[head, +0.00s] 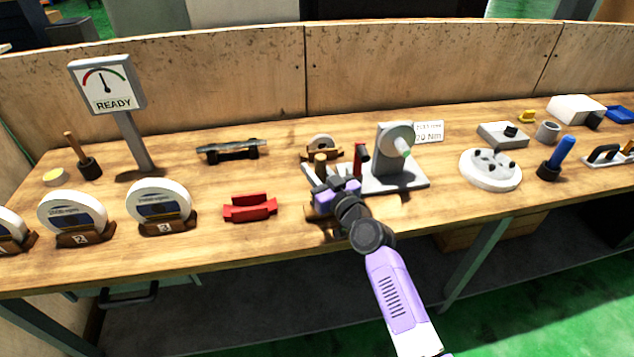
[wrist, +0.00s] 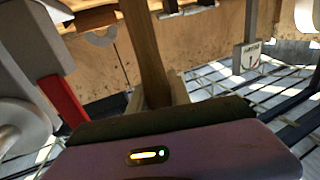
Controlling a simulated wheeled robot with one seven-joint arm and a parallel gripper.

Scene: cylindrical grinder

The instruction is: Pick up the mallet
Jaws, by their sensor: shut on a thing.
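In the wrist view the wooden handle (wrist: 145,50) rises from the gripper's dark front edge, leaning slightly. The mallet's head is not clearly visible; my gripper and wrist cover the area below the handle. I cannot tell whether the mallet touches the bench.
A grey fixture (head: 394,155) with a wheel and a red lever (head: 360,160) stands close to the right of my gripper. A red cradle (head: 249,207) lies to the left. A wheel on a wooden stand (head: 321,146) is just behind. Bare bench lies front right.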

